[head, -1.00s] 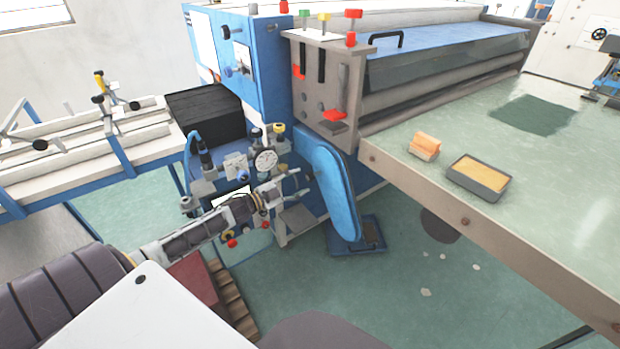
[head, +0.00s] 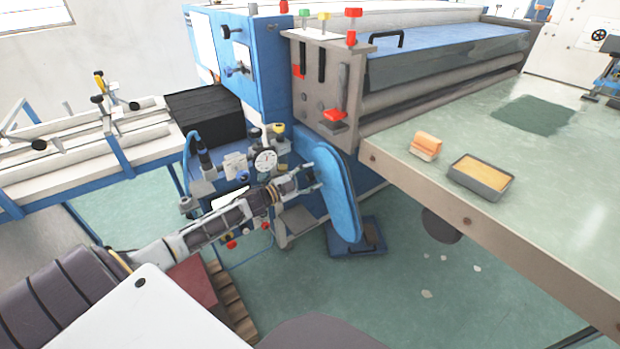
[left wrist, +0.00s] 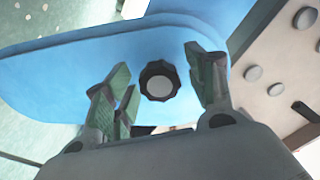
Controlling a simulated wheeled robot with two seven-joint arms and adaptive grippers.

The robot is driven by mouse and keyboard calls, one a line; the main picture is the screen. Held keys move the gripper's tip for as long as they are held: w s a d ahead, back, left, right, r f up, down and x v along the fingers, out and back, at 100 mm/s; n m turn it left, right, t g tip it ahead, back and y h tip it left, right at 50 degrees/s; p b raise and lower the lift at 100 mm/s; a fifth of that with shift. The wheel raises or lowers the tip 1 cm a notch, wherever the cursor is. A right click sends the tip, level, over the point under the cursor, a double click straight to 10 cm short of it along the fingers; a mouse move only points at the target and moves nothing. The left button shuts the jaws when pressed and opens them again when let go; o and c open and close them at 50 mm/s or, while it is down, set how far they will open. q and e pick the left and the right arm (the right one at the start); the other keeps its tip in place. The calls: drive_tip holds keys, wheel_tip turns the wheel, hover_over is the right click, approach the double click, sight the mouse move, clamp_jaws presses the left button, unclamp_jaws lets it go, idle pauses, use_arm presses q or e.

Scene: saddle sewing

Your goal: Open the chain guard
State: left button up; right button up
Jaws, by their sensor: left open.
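The chain guard (head: 338,192) is a long blue rounded cover on the side of the blue machine, and it looks closed. In the left wrist view the guard (left wrist: 60,65) fills much of the picture, with a dark round knob (left wrist: 159,81) on its face. My left gripper (head: 312,176) is at the guard's near face. In the left wrist view its open fingers (left wrist: 160,92) stand on either side of the knob, with gaps between them and it. The knob is hidden in the head view. My right gripper is not in view.
A dial gauge (head: 265,160) and valves sit just behind my left arm. A green table (head: 560,200) on the right carries a tray (head: 482,178) and an orange-topped block (head: 425,146). A blue pedal (head: 357,236) lies on the floor below the guard.

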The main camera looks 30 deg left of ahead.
use_arm(q)
drive_tip(key=shift+w, duration=0.1)
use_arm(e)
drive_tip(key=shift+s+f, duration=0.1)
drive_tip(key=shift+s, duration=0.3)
use_arm(q)
drive_tip(key=shift+c, duration=0.5)
drive_tip(key=shift+c, duration=1.2)
drive_tip(key=c, duration=0.7)
drive_tip(key=shift+d, duration=0.1)
clamp_jaws()
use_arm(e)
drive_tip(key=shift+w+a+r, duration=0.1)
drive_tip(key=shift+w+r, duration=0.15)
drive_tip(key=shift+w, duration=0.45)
